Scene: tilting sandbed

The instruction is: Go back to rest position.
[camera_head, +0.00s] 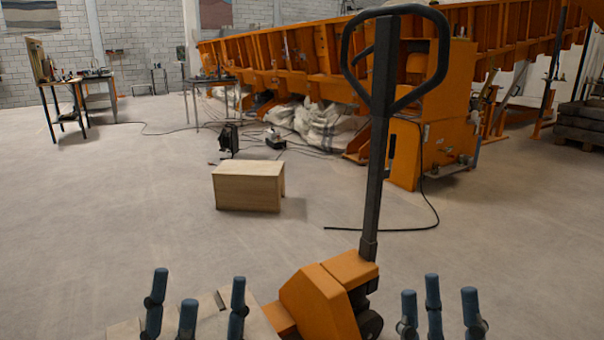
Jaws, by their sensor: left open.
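My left gripper (197,300) is at the bottom edge, left of the middle. Its blue-tipped fingers point up and stand apart, open, with nothing between them. My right gripper (440,305) is at the bottom edge, right of the middle. Its fingers also point up and are spread, with nothing between them. The lower parts of both grippers are cut off by the frame.
An orange pallet jack (318,303) with a tall dark handle (377,140) stands between the grippers. A wooden box (249,187) sits on open floor ahead. An orange tilting sandbed (290,55) fills the back; a dark cable (385,229) lies nearby.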

